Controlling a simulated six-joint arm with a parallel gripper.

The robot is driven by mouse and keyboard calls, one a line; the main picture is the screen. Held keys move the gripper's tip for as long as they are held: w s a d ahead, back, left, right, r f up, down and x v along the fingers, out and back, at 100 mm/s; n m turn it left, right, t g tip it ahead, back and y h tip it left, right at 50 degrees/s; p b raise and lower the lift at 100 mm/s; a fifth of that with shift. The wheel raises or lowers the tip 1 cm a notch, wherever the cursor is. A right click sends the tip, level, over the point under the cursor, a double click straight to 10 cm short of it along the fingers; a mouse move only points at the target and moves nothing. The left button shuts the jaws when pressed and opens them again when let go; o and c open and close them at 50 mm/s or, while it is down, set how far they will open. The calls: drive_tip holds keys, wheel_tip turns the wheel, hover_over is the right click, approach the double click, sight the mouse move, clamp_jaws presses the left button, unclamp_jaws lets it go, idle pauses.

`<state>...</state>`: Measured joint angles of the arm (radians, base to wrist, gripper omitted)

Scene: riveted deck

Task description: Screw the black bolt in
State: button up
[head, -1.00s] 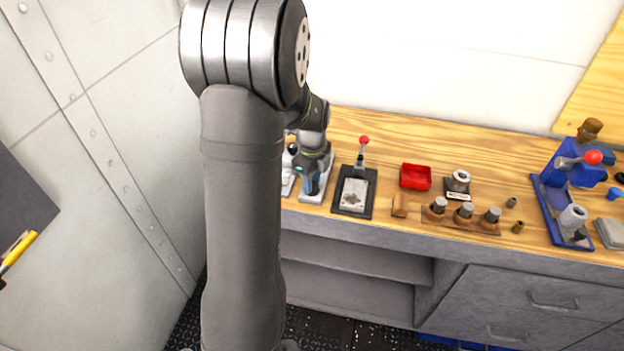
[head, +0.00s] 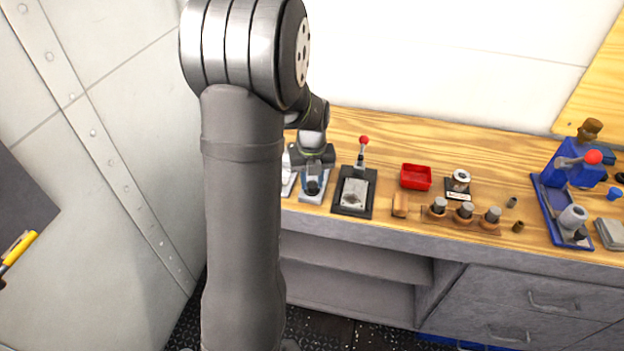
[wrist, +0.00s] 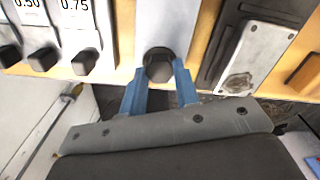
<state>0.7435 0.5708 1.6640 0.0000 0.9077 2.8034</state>
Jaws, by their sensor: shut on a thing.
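The black bolt (wrist: 158,66) shows a dark hexagonal head at the near end of a light grey plate (wrist: 165,22) in the wrist view. My gripper (wrist: 162,76) has its two blue fingers closed on opposite sides of that head. The bolt's shank is hidden, so I cannot tell how deep it sits. In the head view my gripper (head: 313,183) is at the left part of the bench, over the pale plate (head: 314,198), and the bolt is hard to make out there.
Plates marked 0.50 (wrist: 30,12) and 0.75 (wrist: 75,15), with dark knobs, stand left of the bolt. A black-framed metal plate (head: 352,194) with a red-topped lever (head: 363,140) stands close on the right. Farther right are a red tray (head: 416,177) and a wooden holder (head: 460,222).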

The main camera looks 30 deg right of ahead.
sight(312, 184)
drive_tip(key=shift+w+d+r+m, duration=0.1)
drive_tip(key=shift+r+m, duration=0.05)
drive_tip(key=shift+m, duration=0.45)
drive_tip(key=o, duration=1)
drive_tip(key=shift+c, duration=0.2)
wheel_tip(312, 184, up, 17)
drive_tip(key=shift+r, duration=0.15)
